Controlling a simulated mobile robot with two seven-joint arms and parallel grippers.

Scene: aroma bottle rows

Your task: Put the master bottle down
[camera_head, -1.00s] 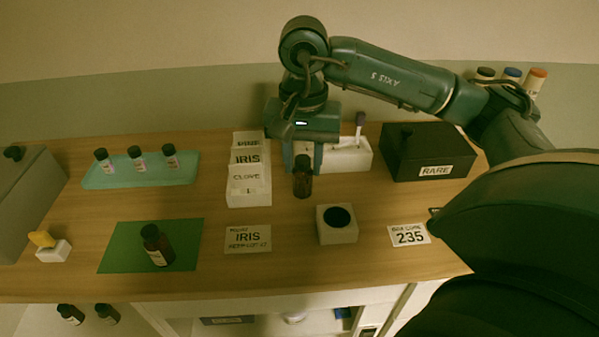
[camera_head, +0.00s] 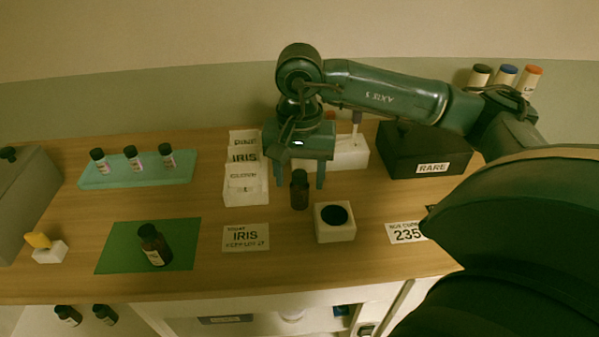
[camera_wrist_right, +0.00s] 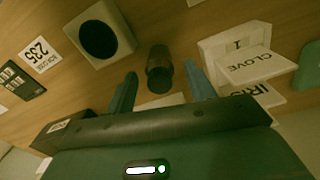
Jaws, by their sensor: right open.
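A dark brown bottle (camera_head: 299,190), the likely master bottle, stands upright on the wooden table, left of the white block with a round dark hole (camera_head: 335,222). My right gripper (camera_head: 300,184) is open just behind and above it, with one finger towards each side. In the right wrist view the bottle (camera_wrist_right: 159,70) shows beyond and between the spread fingertips (camera_wrist_right: 162,78), with gaps on both sides. My left gripper is out of view.
A white card box (camera_head: 246,190) stands left of the bottle. A black RARE box (camera_head: 400,158) is at the right. Another brown bottle (camera_head: 154,245) stands on a green mat (camera_head: 188,232). A glassy tray (camera_head: 105,183) holds three small bottles.

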